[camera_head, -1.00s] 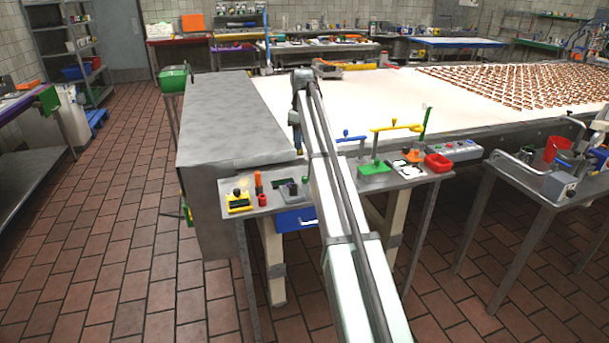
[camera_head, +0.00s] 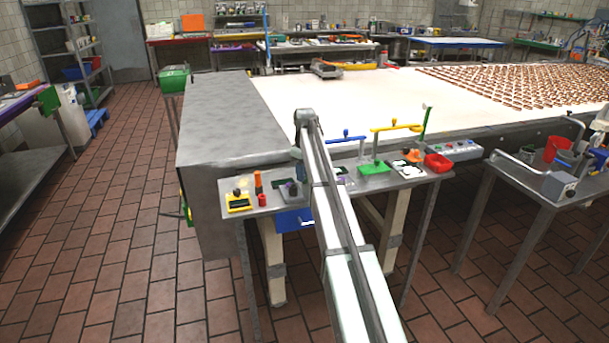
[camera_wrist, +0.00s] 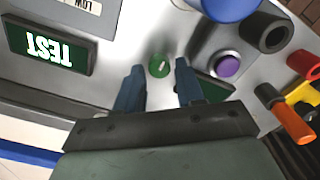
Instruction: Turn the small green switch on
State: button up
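The small green switch (camera_wrist: 158,66) is a round green knob with a light mark across it, set in a grey panel (camera_wrist: 118,55) in the wrist view. My gripper (camera_wrist: 159,77) is open, its two blue-grey fingers pointing at the panel, one on each side of the switch in the picture. The space between the fingers looks empty; I cannot tell whether either touches the switch. In the head view my gripper is low over the metal side shelf (camera_head: 268,211), largely hidden by my arm, and I cannot make out the switch.
Near the switch are a green TEST sign (camera_wrist: 48,47), a purple button (camera_wrist: 226,64), a blue round part (camera_wrist: 229,8) and a black ring (camera_wrist: 264,33). An orange-handled item (camera_wrist: 291,122) lies farther right. The white conveyor (camera_head: 390,95) is behind the shelf.

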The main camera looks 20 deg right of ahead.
jog(key=shift+f, duration=0.45)
jog(key=shift+c, duration=0.4)
grip_shut()
jog(key=m, duration=1.1)
jog(key=shift+d+m, duration=0.1)
jog(key=shift+m, duration=0.3)
